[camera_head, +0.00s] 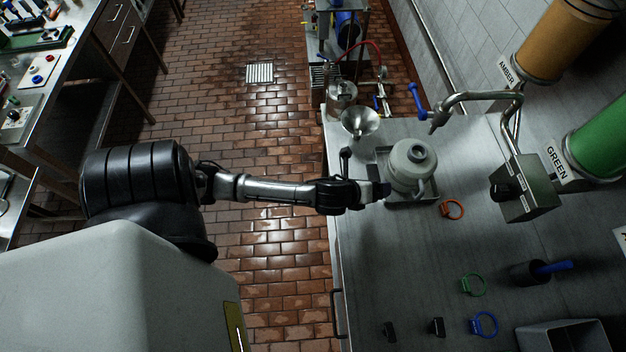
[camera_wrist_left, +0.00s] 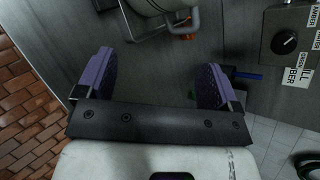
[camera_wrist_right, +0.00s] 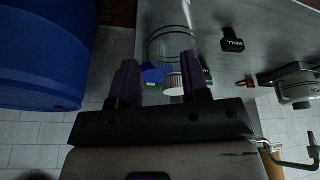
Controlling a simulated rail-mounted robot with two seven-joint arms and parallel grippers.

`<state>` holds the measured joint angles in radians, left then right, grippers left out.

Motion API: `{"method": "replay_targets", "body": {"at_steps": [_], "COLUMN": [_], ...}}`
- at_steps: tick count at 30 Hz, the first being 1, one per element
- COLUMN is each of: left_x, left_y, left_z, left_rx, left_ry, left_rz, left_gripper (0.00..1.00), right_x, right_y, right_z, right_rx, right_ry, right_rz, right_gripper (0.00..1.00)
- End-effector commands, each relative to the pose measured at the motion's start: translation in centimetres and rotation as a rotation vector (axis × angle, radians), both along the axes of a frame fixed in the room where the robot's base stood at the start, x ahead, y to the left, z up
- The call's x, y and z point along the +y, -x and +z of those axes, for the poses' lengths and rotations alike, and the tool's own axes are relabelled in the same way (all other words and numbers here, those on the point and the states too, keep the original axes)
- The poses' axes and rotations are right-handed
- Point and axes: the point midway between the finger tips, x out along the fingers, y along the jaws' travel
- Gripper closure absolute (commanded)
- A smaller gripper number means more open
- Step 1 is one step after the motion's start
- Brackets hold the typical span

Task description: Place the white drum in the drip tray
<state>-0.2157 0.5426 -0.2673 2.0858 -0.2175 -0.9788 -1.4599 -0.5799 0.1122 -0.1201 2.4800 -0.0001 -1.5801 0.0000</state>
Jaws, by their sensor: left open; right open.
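The white drum (camera_head: 411,165), squat with a dark-ringed cap and a side handle, stands upright on the metal drip tray (camera_head: 410,203) on the bench. Its base hides most of the tray. In the left wrist view, part of the drum (camera_wrist_left: 152,5) and the tray's edge (camera_wrist_left: 127,28) show at the top. My left gripper (camera_head: 380,191) is beside the drum's lower left side in the head view. Its purple fingers (camera_wrist_left: 155,80) are apart with nothing between them. My right gripper (camera_wrist_right: 157,80) is open, seen only in its wrist view.
A funnel (camera_head: 360,122) stands behind the tray; a metal spout (camera_head: 470,98) and valve box (camera_head: 525,188) are at right. Orange (camera_head: 452,209), green (camera_head: 473,285) and blue (camera_head: 484,324) rings lie on the bench. A blue barrel (camera_wrist_right: 45,55) is beside my right gripper.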

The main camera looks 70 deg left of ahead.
Motion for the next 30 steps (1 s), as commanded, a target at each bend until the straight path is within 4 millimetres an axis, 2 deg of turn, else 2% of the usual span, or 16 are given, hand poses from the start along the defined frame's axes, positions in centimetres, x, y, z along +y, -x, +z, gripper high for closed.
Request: {"method": "replay_targets", "body": {"at_steps": [1,6,9,15,21,30], "left_x": [-1.4,-4.8,-6.3,-8.4,-9.3,-9.5], "left_y": [2.1,8.6,12.0,17.2,19.6,20.0], "left_z": [-0.6,-1.5,-1.4,-0.8,-0.3,-0.1], "left_rx": [0.029,0.125,0.172,0.228,0.242,0.243], "left_ry": [0.163,0.662,0.884,1.159,1.264,1.282], "left_rz": [0.117,0.584,0.856,1.299,1.529,1.575], "left_gripper": [0.13,0.13,0.13,0.13,0.13,0.13], "right_x": [0.0,0.0,-0.1,-0.3,-0.4,-0.3], "right_y": [0.0,0.0,0.0,0.1,0.1,0.0], "right_z": [0.0,0.0,0.0,0.0,0.0,0.0], "right_rx": [0.000,0.001,0.001,0.001,0.001,0.000], "right_ry": [-0.001,0.000,0.002,0.010,0.014,0.011], "right_rz": [-0.001,0.000,0.002,0.006,0.008,0.007], "right_gripper": [0.57,0.57,0.57,0.57,0.57,0.57]}}
